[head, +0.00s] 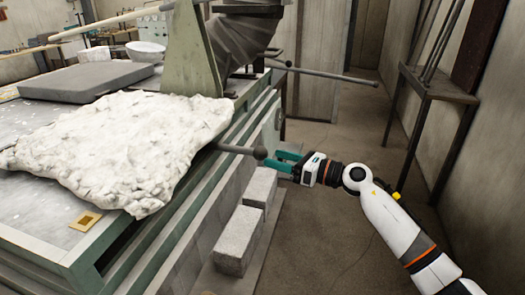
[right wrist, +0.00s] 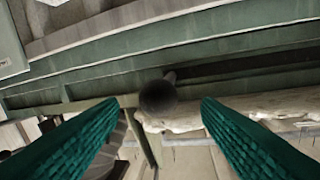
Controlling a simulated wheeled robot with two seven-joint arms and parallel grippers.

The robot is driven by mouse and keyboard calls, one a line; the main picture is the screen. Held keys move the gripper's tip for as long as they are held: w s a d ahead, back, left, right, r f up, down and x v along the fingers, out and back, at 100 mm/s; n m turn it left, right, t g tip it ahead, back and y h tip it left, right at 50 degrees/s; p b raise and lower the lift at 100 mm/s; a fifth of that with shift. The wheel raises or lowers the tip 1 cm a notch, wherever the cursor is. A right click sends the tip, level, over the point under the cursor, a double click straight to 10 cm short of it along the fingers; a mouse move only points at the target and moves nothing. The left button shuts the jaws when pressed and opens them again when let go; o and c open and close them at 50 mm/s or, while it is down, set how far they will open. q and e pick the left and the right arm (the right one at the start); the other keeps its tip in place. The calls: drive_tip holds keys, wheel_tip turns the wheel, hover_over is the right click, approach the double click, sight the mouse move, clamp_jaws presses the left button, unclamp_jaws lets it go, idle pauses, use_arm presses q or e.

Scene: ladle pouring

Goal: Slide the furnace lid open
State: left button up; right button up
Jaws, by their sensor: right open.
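The furnace lid (head: 110,145) is a rough, whitish lumpy slab lying on the furnace top in the head view. A dark handle rod (head: 231,148) comes out from its right side and ends in a round knob (head: 260,153). My right gripper (head: 275,161) has teal fingers and is open, with its fingertips close to the knob. In the right wrist view the knob (right wrist: 157,97) shows between the two spread fingers, with a gap on each side. A pale rough edge, likely the lid (right wrist: 240,108), lies behind the fingers. My left gripper is not in view.
Grey blocks (head: 239,241) stand on the floor beside the green-edged furnace frame (head: 165,235). A second long rod (head: 330,74) sticks out farther back. A dark metal stand (head: 428,88) is by the right wall. Open floor lies around my right arm.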

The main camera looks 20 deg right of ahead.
sight(266, 155)
drive_tip(key=x, duration=0.4)
drive_tip(key=shift+w+a+p, duration=0.1)
drive_tip(key=shift+w+p, duration=0.15)
drive_tip(key=shift+p, duration=0.1)
drive_tip(key=shift+w+a, duration=0.4)
drive_tip(key=shift+a, duration=0.05)
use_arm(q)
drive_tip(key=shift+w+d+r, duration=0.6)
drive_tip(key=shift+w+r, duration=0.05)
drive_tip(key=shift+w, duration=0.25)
use_arm(e)
clamp_jaws()
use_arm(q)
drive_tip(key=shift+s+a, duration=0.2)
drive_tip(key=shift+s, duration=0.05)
use_arm(e)
drive_tip(key=shift+f, duration=0.1)
